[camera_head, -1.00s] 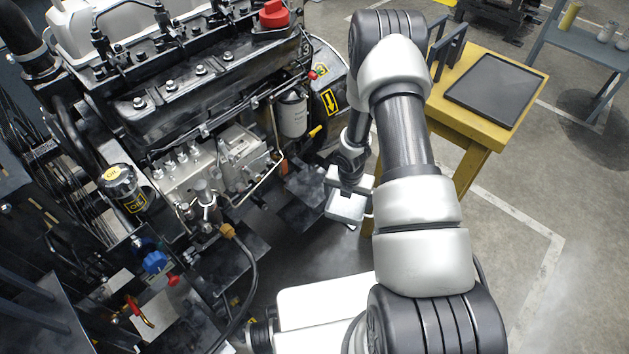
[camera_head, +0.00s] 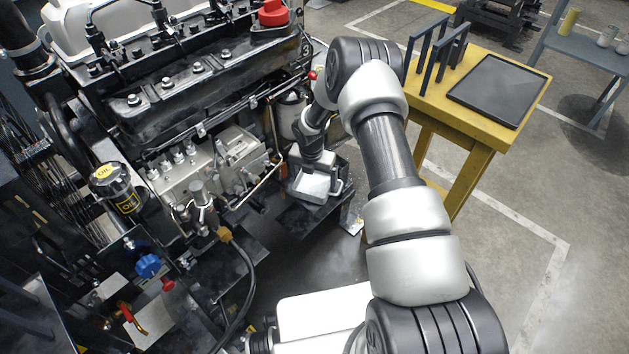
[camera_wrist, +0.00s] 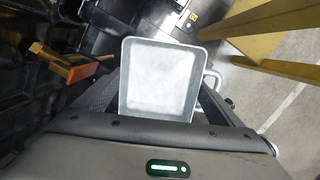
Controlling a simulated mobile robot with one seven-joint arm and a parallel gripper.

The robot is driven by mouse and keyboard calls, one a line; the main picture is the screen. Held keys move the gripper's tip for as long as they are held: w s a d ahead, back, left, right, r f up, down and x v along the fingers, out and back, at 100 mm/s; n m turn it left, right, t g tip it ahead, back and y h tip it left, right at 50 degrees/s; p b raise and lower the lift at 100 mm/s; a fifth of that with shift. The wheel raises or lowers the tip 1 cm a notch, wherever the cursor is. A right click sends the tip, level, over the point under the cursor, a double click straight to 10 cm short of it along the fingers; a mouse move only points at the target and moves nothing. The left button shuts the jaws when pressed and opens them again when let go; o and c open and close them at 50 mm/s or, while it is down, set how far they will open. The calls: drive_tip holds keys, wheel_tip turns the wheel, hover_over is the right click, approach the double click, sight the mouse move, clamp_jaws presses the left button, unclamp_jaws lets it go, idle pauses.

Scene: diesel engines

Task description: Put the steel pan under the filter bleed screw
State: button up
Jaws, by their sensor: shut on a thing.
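The steel pan (camera_head: 313,185) is a small square, open-topped grey pan with a handle. My gripper (camera_head: 321,166) is shut on it. In the wrist view the pan (camera_wrist: 158,80) looks empty and lies between the fingers of my gripper (camera_wrist: 155,105). My arm covers the canister's right side. I cannot make out the bleed screw itself. Whether the pan touches the dark ledge beneath it is unclear.
The engine (camera_head: 190,90) fills the left. A fuel pump block (camera_head: 235,150) and pipes are close left of the pan. A yellow table (camera_head: 480,60) with a black tray (camera_head: 498,90) and dark upright racks stands right. Open floor (camera_head: 530,190) lies at right.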

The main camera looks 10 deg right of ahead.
sight(313, 190)
drive_tip(key=shift+f, duration=0.2)
drive_tip(key=o, duration=0.9)
drive_tip(key=shift+r, duration=0.1)
drive_tip(key=shift+r, duration=0.1)
drive_tip(key=r+p, duration=0.1)
drive_tip(key=r, duration=0.3)
drive_tip(key=s+r+p, duration=0.1)
drive_tip(key=r, duration=0.3)
drive_tip(key=a+r+p, duration=0.1)
drive_tip(key=r, duration=0.3)
drive_tip(key=shift+s, duration=0.25)
